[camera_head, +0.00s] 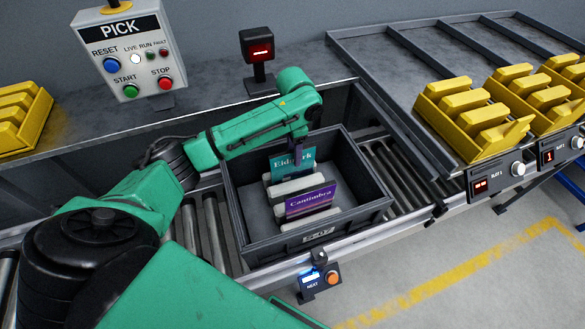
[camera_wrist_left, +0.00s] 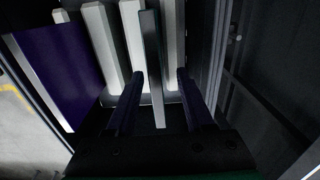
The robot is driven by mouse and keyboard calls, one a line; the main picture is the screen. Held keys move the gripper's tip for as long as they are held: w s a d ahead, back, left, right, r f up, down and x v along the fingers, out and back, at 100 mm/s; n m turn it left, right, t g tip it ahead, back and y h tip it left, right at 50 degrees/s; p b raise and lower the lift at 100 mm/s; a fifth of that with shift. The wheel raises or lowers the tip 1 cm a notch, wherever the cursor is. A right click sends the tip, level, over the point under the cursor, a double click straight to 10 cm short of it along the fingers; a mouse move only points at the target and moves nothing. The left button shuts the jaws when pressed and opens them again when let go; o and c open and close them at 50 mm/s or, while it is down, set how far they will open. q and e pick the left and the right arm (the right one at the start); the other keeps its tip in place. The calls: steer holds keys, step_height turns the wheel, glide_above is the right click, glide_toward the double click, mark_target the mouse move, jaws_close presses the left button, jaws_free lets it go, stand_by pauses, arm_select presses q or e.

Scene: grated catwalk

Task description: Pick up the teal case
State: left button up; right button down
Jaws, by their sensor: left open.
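The teal case (camera_head: 293,161), marked "Eidmark", stands upright in the dark grey crate (camera_head: 374,203), toward its back. A purple case (camera_head: 311,201) stands in front of it. My left gripper (camera_head: 299,148) points down into the crate at the teal case. In the wrist view the left gripper (camera_wrist_left: 158,100) is open, its fingers on either side of the thin edge of the teal case (camera_wrist_left: 152,60), with a visible gap to each. The purple case (camera_wrist_left: 58,70) is off to the left there. My right gripper is not in view.
Pale dividers (camera_head: 292,186) stand beside the cases in the crate, which sits on a roller conveyor (camera_head: 212,225). A PICK button box (camera_head: 125,55) and a small red display (camera_head: 258,50) stand behind. Yellow bins (camera_head: 470,115) are at the right.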

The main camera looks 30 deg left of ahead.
mark_target(293, 171)
arm_select(q)
steer(key=f, duration=0.4)
steer(key=f+p, duration=0.1)
steer(key=f, duration=0.1)
steer(key=shift+s+d, duration=0.1)
steer(key=shift+s, duration=0.15)
steer(key=shift+c, duration=0.6)
jaws_close()
steer(key=shift+r, duration=0.1)
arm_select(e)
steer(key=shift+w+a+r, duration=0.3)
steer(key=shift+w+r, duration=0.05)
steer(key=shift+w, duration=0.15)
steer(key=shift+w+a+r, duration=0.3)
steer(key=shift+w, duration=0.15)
arm_select(q)
steer(key=shift+r, duration=0.1)
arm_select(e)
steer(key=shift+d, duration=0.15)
